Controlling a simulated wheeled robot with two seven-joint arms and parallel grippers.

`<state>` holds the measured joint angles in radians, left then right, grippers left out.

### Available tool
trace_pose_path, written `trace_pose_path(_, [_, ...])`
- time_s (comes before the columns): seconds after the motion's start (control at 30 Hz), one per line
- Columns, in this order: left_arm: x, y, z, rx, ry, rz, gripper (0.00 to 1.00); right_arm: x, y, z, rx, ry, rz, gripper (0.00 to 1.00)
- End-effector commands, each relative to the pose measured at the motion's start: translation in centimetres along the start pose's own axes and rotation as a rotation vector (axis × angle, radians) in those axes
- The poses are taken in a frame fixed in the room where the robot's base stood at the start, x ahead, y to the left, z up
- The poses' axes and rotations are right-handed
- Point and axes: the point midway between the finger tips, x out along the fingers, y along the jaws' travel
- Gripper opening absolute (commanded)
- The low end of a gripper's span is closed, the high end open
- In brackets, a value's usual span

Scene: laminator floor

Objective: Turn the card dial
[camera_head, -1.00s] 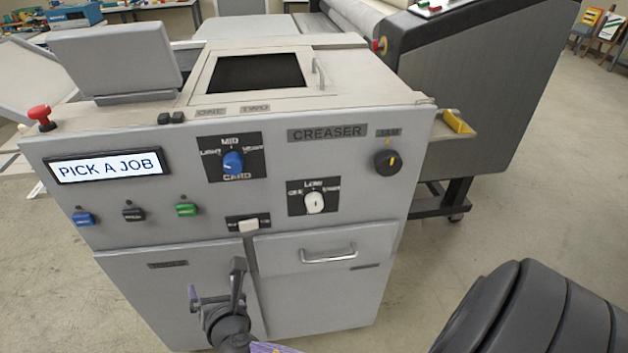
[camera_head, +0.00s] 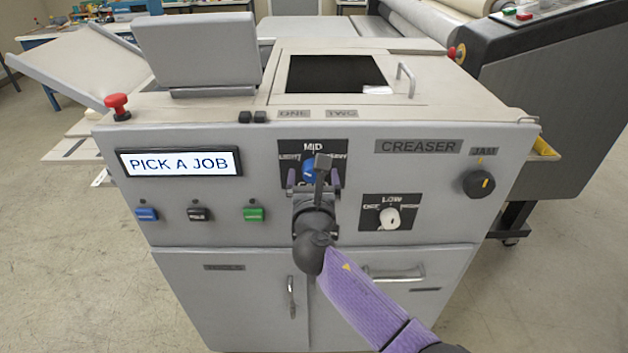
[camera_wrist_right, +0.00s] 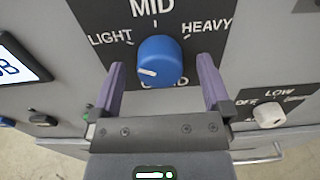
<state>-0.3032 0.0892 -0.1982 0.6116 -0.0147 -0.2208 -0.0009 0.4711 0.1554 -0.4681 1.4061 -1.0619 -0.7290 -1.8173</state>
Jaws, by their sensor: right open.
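The blue card dial (camera_wrist_right: 160,60) sits on a dark plate marked LIGHT, MID, HEAVY and CARD on the front of the creaser. Its white mark points to the lower left in the right wrist view. My right gripper (camera_wrist_right: 160,82) is open, with one purple finger on each side of the dial, and I see a gap on each side. In the head view my right gripper (camera_head: 318,172) is in front of the dial (camera_head: 309,172) and hides part of it. My left gripper is not in view.
The display (camera_head: 180,162) reads PICK A JOB. Blue, black and green buttons (camera_head: 254,214) are below it. A white dial (camera_head: 390,218) and a black JAM dial (camera_head: 479,183) are to the right. A red knob (camera_head: 117,104) stands at the left corner.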

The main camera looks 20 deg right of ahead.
Motion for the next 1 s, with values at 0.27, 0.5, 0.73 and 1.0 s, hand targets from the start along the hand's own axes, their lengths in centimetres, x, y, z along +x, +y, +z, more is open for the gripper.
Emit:
trace_pose_path(0.27, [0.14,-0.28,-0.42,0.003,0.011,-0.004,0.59,0.59,0.03,0.06,0.002,0.001,0.001,0.99])
trace_pose_path(0.5, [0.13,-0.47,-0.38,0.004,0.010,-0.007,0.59,0.57,0.02,0.05,0.002,0.001,0.001,0.61])
trace_pose_path(0.73, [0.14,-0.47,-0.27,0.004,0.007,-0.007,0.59,0.56,0.01,0.04,0.002,0.001,0.001,0.12])
trace_pose_path(1.0, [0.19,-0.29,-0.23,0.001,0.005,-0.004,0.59,0.55,0.02,0.01,0.024,0.001,0.001,0.05])
